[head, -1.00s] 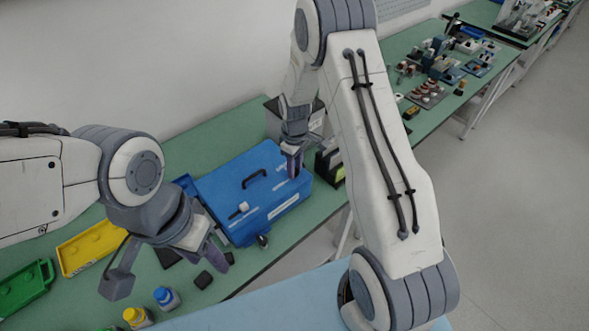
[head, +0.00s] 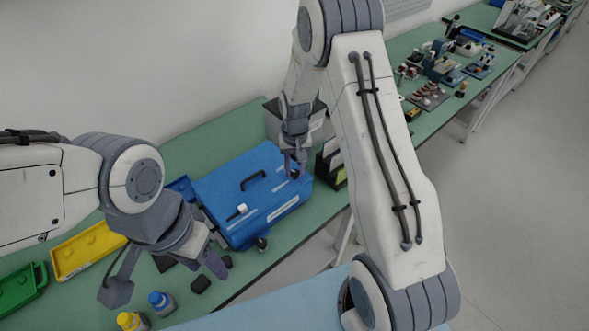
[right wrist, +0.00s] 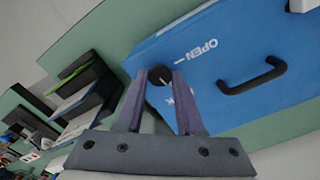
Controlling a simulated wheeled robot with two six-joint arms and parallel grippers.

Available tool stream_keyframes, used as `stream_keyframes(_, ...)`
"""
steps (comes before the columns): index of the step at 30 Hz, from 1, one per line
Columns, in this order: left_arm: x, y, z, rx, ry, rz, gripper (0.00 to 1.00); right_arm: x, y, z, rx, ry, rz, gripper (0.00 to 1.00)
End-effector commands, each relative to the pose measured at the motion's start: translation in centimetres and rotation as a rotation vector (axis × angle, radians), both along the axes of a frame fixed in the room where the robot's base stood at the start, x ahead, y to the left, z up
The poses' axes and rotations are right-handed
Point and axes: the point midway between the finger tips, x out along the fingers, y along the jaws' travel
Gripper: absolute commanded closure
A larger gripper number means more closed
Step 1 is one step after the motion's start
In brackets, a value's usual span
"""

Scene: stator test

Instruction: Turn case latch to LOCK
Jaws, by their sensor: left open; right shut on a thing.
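The blue case (head: 232,187) lies closed on the green bench. The case latch is a round black knob (right wrist: 160,75) with a pale mark, at the case's right end. My right gripper (head: 296,170) is shut on this knob; in the right wrist view its fingers (right wrist: 160,82) stand on either side of it. The case lid bears the word OPEN (right wrist: 203,50) with a line, and another label partly hidden by a finger. I cannot tell exactly where the knob's mark points. My left gripper (head: 222,262) is open and empty near the case's front left.
Yellow (head: 88,250) and green (head: 22,288) trays lie at left. Bottles (head: 162,303) and small black blocks (head: 201,284) lie near the front edge. A dark rack (head: 330,165) stands right of the case.

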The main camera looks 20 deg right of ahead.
Motion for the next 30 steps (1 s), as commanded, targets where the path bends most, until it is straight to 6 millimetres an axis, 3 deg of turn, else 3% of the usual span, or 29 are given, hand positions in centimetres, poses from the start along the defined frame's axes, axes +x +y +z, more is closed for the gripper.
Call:
stream_keyframes(10,0.0,0.0,-0.29,0.0,0.0,0.0,0.5,-0.01,-0.02,0.01,0.0,0.0,-0.149,1.0)
stream_keyframes(27,0.0,0.0,-0.32,0.0,0.0,0.0,0.5,-0.01,-0.02,0.02,0.0,0.0,-0.179,1.0)
stream_keyframes(28,0.0,0.0,-0.32,0.0,0.0,0.0,0.5,-0.01,-0.02,0.02,0.0,0.0,-0.179,0.56)
stream_keyframes(30,0.0,-0.01,-0.32,0.0,0.0,0.0,0.5,-0.01,-0.02,0.02,0.0,0.0,-0.179,0.33)
